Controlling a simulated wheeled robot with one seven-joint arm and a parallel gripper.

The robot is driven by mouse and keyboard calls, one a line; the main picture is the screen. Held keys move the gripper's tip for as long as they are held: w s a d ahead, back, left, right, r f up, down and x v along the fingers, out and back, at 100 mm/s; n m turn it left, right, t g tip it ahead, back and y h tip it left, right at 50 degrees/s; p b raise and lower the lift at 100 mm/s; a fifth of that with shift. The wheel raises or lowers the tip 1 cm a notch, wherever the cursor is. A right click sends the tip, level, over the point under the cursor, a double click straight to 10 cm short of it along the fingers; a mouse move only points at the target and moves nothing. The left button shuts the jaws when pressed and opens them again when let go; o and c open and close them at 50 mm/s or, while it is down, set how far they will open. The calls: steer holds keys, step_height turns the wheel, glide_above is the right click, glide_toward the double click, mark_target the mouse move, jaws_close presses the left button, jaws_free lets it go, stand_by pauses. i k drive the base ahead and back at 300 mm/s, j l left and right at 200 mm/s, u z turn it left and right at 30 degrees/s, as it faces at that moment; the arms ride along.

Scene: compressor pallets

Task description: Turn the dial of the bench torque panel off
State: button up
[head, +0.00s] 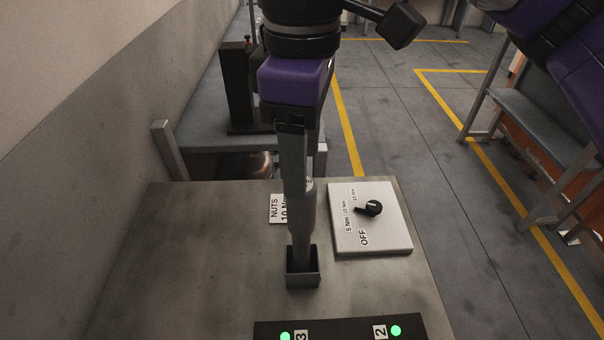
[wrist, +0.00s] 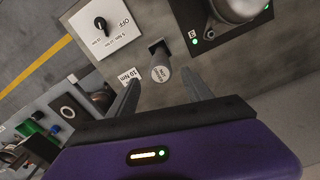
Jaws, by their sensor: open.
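The bench torque panel (head: 395,238) is a pale square plate on the bench, right of my gripper in the head view; it also shows at the upper left of the wrist view (wrist: 84,20). Its black dial (head: 374,208) has its pointer toward the left, apparently at the 10 Nm label, away from OFF. The dial also shows in the wrist view (wrist: 100,23). My gripper (wrist: 160,80) is open, its fingers spread with nothing gripped. It hangs above the bench, left of the panel in the head view, apart from the dial.
A grey cylindrical tool (wrist: 161,73) stands upright in a square holder (head: 303,281), beneath my gripper. A NUTS 10 Nm label (head: 276,209) lies beside it. A dark strip with green lights (head: 340,329) is at the near edge. The bench's left side (head: 190,260) is clear.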

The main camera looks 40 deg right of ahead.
mark_target(372, 206)
steer(key=k, duration=1)
